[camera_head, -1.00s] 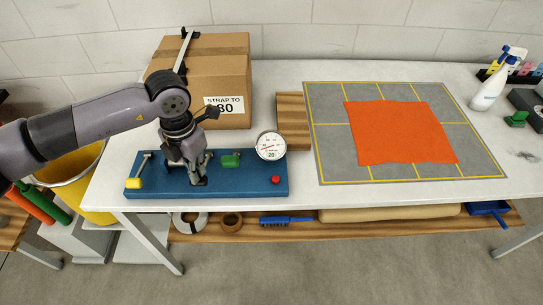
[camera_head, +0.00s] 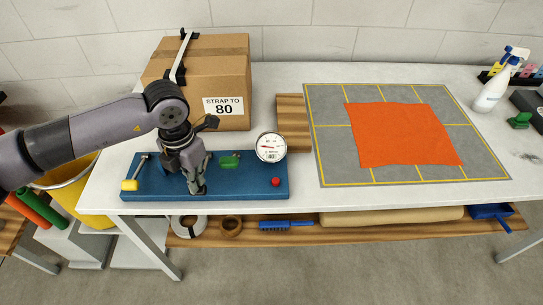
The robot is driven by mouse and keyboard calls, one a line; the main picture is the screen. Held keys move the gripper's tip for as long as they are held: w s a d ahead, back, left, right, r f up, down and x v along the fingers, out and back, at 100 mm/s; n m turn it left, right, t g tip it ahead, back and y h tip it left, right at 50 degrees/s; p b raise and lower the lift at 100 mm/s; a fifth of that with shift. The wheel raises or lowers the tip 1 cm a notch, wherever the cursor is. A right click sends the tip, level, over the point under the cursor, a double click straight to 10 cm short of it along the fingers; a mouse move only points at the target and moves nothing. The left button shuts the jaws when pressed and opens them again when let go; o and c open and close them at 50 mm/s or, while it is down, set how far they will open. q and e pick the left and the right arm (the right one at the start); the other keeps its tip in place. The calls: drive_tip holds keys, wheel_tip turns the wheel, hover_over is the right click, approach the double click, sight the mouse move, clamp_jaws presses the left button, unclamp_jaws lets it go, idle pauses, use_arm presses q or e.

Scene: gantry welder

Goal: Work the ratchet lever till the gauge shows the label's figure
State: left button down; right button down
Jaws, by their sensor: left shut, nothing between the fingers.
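A blue ratchet base (camera_head: 245,187) lies on the white table's left part. On it stand a round white gauge (camera_head: 271,147), a green handle (camera_head: 229,162), a red knob (camera_head: 276,182) and a thin metal rod with a yellow grip (camera_head: 129,185). The gauge's small figure looks like 40. The label (camera_head: 223,107) on the cardboard box (camera_head: 205,70) reads "STRAP TO 80". My left gripper (camera_head: 198,190) points down at the base's front middle, shut and empty. It hides what lies behind it, so I cannot tell if it touches a lever. My right gripper is out of view.
A wooden block (camera_head: 292,122) lies beside the gauge. A grey mat (camera_head: 400,172) with an orange cloth (camera_head: 403,134) covers the table's middle. A spray bottle (camera_head: 492,92) stands at the right. A brush (camera_head: 286,223) lies on the shelf below.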

use_arm(q)
wheel_tip(320, 180, up, 2)
drive_tip(key=shift+r+p, duration=0.2)
drive_tip(key=shift+p, duration=0.35)
wheel_tip(320, 180, up, 8)
drive_tip(key=p, duration=0.3)
drive_tip(key=shift+r+p, duration=0.2)
drive_tip(key=shift+p, duration=0.1)
drive_tip(key=shift+w+a, duration=0.1)
idle(0.7)
